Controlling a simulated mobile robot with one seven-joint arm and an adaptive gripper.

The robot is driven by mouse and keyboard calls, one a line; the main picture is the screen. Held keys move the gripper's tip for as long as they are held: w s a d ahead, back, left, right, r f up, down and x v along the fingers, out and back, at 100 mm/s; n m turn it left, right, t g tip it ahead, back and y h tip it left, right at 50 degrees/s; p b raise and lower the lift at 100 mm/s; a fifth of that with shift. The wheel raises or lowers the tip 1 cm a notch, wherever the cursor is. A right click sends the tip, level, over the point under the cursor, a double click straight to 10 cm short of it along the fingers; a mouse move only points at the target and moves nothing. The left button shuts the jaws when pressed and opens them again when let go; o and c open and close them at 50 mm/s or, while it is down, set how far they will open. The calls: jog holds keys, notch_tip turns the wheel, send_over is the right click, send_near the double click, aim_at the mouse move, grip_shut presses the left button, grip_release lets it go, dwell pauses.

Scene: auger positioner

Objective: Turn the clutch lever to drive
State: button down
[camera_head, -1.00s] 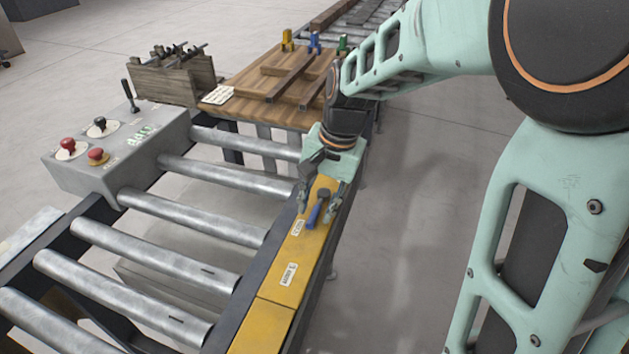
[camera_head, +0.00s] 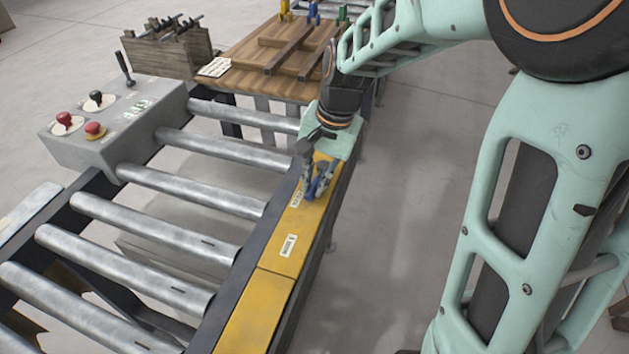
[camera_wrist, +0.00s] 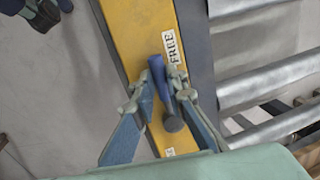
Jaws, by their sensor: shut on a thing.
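The clutch lever has a blue handle (camera_wrist: 157,72) and a dark round end (camera_wrist: 173,124). It sits on the yellow rail cover (camera_head: 262,300). In the wrist view the handle points up, alongside the label reading FREE (camera_wrist: 171,47). My gripper (camera_wrist: 160,88) has a finger on each side of the lever and is shut on it. In the head view my gripper (camera_head: 318,186) reaches down to the rail and partly hides the lever. A second label (camera_wrist: 169,152) beyond the lever's round end is mostly hidden and I cannot read it.
Metal rollers (camera_head: 150,255) lie left of the rail. A wooden table (camera_head: 250,75) is behind. Open floor (camera_head: 410,200) lies right of the rail.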

aim_at(325, 195)
jog(key=shift+d, duration=0.15)
jog(key=d+n, duration=0.1)
jog(key=n, duration=0.1)
jog(key=d+n+g+p, duration=0.1)
jog(key=n, duration=0.1)
jog(key=shift+s+d+r+n, duration=0.1)
jog(key=shift+d+n, duration=0.3)
jog(key=d+n, duration=0.1)
jog(key=n+p, duration=0.1)
jog(key=shift+w+d+n, duration=0.25)
jog(key=shift+d+n, duration=0.05)
jog(key=shift+d, duration=0.05)
jog(key=w+d+n+g+h+p, duration=0.1)
jog(key=w+d+n+p, duration=0.2)
jog(key=n, duration=0.7)
jog(key=shift+w+d+n+g, duration=0.35)
jog(key=shift+w+d, duration=0.4)
jog(key=shift+w, duration=0.25)
jog(key=c, duration=1.9)
grip_release()
jog(key=shift+c, duration=0.2)
